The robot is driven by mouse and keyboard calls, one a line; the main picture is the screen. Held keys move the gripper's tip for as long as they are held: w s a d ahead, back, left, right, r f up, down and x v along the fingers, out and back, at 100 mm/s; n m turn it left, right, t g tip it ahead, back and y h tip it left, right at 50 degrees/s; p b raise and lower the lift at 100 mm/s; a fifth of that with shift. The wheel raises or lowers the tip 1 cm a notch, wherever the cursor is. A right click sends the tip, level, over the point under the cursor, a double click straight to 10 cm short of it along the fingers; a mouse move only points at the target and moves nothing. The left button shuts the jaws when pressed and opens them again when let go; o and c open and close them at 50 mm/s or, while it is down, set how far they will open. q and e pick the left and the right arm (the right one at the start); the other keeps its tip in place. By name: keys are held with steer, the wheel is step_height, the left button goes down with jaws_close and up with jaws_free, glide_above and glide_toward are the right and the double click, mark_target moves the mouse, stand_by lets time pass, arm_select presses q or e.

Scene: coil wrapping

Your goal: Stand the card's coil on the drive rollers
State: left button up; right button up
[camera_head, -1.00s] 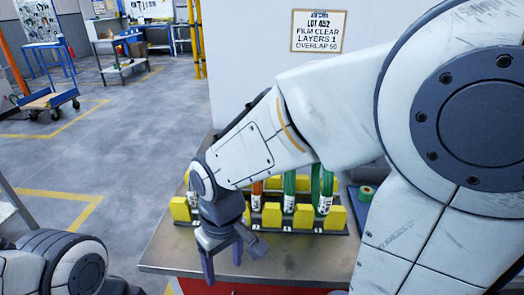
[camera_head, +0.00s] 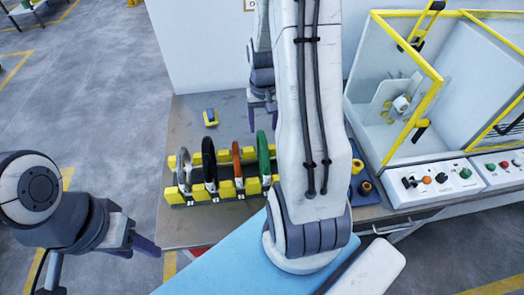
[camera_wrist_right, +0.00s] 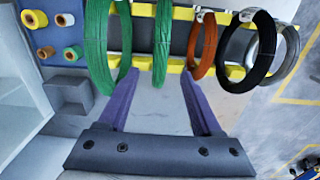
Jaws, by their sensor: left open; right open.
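A rack (camera_head: 215,190) with yellow blocks holds upright coils: silver (camera_head: 184,172), black (camera_head: 209,165), orange (camera_head: 237,168) and green (camera_head: 264,158). The right wrist view shows these plus a second green coil (camera_wrist_right: 100,45). My right gripper (camera_head: 263,107) is open and empty behind the rack; in the right wrist view its fingers (camera_wrist_right: 157,88) point toward the coils, touching none. My left gripper (camera_head: 145,246) is open and empty, left of the table. The wrapping machine (camera_head: 395,105) stands at right; I cannot clearly make out its drive rollers. The card is almost wholly hidden by my right arm.
A yellow-framed guard (camera_head: 428,100) surrounds the machine, with a button panel (camera_head: 440,180) in front. A blue tray with tape rolls (camera_head: 360,185) sits between rack and machine. My right arm covers the rack's right end.

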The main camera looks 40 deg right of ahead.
mark_target(263, 140)
steer(key=f, duration=0.2)
steer(key=shift+a+f, duration=0.2)
steer(key=shift+f, duration=0.2)
steer(key=f, duration=0.1)
steer(key=f+p, duration=0.2)
steer(key=shift+s+f, duration=0.25)
steer(key=shift+f, duration=0.85)
steer(key=shift+d, duration=0.1)
jaws_close()
steer(key=shift+w+r, duration=0.1)
